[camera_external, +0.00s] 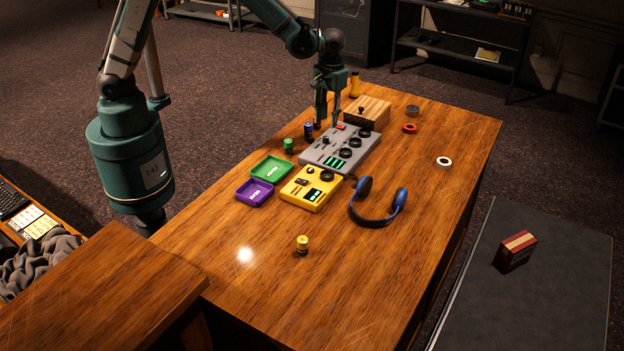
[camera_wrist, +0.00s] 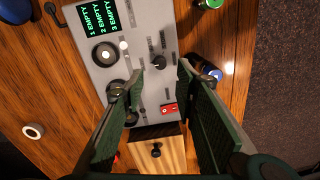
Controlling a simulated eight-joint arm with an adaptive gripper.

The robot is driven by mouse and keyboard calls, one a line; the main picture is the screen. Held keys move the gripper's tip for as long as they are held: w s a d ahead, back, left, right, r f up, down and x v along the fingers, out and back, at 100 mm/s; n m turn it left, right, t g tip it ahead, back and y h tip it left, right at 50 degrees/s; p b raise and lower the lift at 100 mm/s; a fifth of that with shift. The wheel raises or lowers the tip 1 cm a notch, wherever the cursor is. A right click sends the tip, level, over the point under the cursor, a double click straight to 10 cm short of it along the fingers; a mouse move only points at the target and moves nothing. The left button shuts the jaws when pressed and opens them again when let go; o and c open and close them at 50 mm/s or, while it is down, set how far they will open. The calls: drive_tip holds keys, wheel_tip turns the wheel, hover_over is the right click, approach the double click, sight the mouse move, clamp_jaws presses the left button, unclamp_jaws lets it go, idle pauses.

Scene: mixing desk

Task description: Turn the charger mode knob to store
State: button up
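A grey box (camera_external: 314,157) with a green-lit display, several large black dials and a red switch sits on the desk; it also shows in the wrist view (camera_wrist: 150,15). Its display lists slots as "EMPTY". A small black knob (camera_wrist: 158,62) is on its face, between my fingertips as seen in the wrist view. I cannot read the knob's markings or its setting. A yellow box (camera_external: 300,198) with its own small display lies in front of the grey one. My gripper (camera_external: 327,125) points down over the far left part of the grey box; its fingers (camera_wrist: 161,66) are apart and empty.
A wooden box (camera_external: 374,106) stands just behind the grey box. Small blue (camera_external: 308,129) and green (camera_external: 288,145) cylinders stand to its left. Green (camera_external: 264,164) and purple (camera_external: 246,196) trays and blue headphones (camera_external: 394,205) lie near the yellow box. The desk's front is mostly clear.

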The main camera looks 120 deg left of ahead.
sight(326, 137)
drive_tip(key=shift+f, duration=0.1)
drive_tip(key=shift+s+f, duration=0.2)
drive_tip(key=shift+f, duration=3.6)
drive_tip(key=c, duration=0.9)
